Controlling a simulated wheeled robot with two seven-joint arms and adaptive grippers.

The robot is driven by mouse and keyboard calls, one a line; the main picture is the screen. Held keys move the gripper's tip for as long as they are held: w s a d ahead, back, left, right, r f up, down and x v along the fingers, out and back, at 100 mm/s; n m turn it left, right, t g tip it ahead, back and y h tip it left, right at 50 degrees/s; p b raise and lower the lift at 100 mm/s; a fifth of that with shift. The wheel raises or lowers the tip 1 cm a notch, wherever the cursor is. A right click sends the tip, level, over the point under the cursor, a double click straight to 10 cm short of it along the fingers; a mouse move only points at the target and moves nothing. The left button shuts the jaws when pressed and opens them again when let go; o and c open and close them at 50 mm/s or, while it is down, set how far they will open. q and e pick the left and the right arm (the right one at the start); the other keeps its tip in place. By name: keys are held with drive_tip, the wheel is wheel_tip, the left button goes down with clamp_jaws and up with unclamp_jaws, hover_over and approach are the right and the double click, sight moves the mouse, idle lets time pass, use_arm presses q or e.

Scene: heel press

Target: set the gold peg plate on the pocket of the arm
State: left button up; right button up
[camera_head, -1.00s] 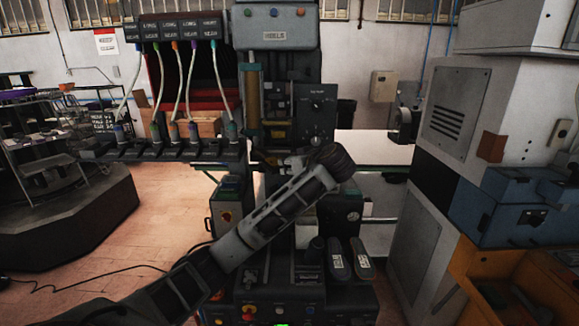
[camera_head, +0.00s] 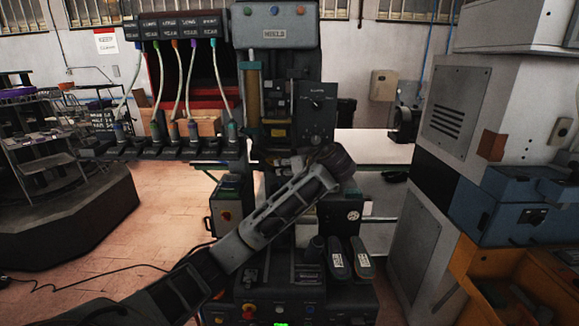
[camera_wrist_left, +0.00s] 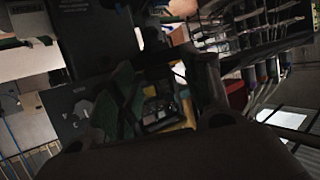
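My left gripper (camera_head: 282,163) is at the front of the press, mostly hidden behind my own wrist in the head view. In the left wrist view its dark body fills the bottom, and a dark finger (camera_wrist_left: 208,82) reaches up. I cannot tell whether it is open or shut, or whether it holds anything. The press (camera_head: 278,95) stands upright behind it. Its green part (camera_wrist_left: 120,98) and a yellow part (camera_wrist_left: 187,107) show in the left wrist view. I cannot make out the gold peg plate or the pocket of the arm. My right gripper is not in view.
A rack with hanging coloured hoses (camera_head: 180,145) stands left of the press. A white table (camera_head: 372,150) is behind it on the right. A grey cabinet (camera_head: 460,110) and a blue box (camera_head: 525,205) stand at the right. Two dark soles (camera_head: 350,260) stand low in front.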

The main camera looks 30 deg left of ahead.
use_arm(q)
drive_tip(key=shift+d, duration=0.15)
drive_tip(key=v, duration=1.1)
drive_tip(key=shift+d+r, duration=0.2)
drive_tip(key=shift+d, duration=0.05)
idle(1.0)
drive_tip(key=shift+s, duration=0.1)
idle(0.8)
